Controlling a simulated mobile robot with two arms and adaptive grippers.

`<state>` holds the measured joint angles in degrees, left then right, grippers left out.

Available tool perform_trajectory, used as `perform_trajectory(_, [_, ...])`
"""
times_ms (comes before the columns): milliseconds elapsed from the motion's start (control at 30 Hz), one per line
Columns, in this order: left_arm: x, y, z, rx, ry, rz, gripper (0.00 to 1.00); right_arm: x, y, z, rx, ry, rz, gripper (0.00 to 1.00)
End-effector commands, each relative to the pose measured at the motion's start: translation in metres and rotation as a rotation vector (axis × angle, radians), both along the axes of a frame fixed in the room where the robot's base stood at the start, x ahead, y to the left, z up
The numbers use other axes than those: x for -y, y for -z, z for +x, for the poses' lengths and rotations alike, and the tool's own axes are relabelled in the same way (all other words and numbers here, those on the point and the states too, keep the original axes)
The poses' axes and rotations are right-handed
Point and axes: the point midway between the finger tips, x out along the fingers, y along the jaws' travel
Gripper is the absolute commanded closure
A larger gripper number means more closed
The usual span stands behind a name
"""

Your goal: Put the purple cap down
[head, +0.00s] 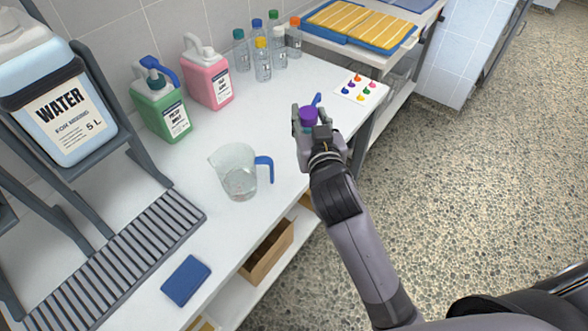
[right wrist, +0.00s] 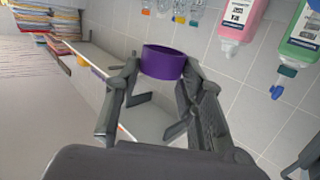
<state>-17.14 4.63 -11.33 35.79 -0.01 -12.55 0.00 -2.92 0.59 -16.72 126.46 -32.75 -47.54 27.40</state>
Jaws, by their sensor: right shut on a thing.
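The purple cap (head: 308,114) is held up in my right gripper (head: 312,125) near the table's right front edge in the head view. In the right wrist view the purple cap (right wrist: 163,62) sits between the two fingertips, and my right gripper (right wrist: 160,72) is shut on it. The white table (head: 270,125) lies beneath and beyond the gripper; the gap between cap and table is hard to judge. A small blue thing (head: 317,99) shows just behind the gripper and is partly hidden. My left gripper is not in view.
A measuring jug (head: 236,170) with a blue handle stands left of the gripper. A card with coloured marks (head: 360,89) lies at the right. Several capped bottles (head: 262,60), a pink jug (head: 209,78) and a green jug (head: 162,108) stand behind. A blue sponge (head: 186,280) lies in front.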

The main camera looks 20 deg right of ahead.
Motion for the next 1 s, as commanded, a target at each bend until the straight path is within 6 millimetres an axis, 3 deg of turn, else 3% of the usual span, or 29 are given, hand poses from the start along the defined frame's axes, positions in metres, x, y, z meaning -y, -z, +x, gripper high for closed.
perform_trajectory(33, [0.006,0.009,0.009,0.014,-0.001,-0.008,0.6,-0.005,-0.003,0.014,0.006,0.0,0.001,0.73])
perform_trajectory(133, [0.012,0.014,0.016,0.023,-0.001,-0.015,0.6,-0.011,-0.011,0.03,0.003,0.0,0.001,0.73])
perform_trajectory(267, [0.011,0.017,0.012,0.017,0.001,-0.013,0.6,-0.015,-0.014,0.04,-0.003,0.001,-0.003,0.73])
perform_trajectory(333, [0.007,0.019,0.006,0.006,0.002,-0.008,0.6,-0.016,-0.006,0.042,-0.008,0.001,-0.004,0.73])
perform_trajectory(533, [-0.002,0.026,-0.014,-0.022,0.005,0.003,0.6,-0.015,0.045,0.041,-0.013,0.001,-0.008,0.73])
perform_trajectory(800, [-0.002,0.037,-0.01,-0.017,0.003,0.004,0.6,-0.015,0.114,0.041,-0.009,0.001,-0.006,0.73])
perform_trajectory(1000, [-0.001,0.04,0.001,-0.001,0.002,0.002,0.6,-0.015,0.138,0.041,-0.005,0.0,-0.003,0.73])
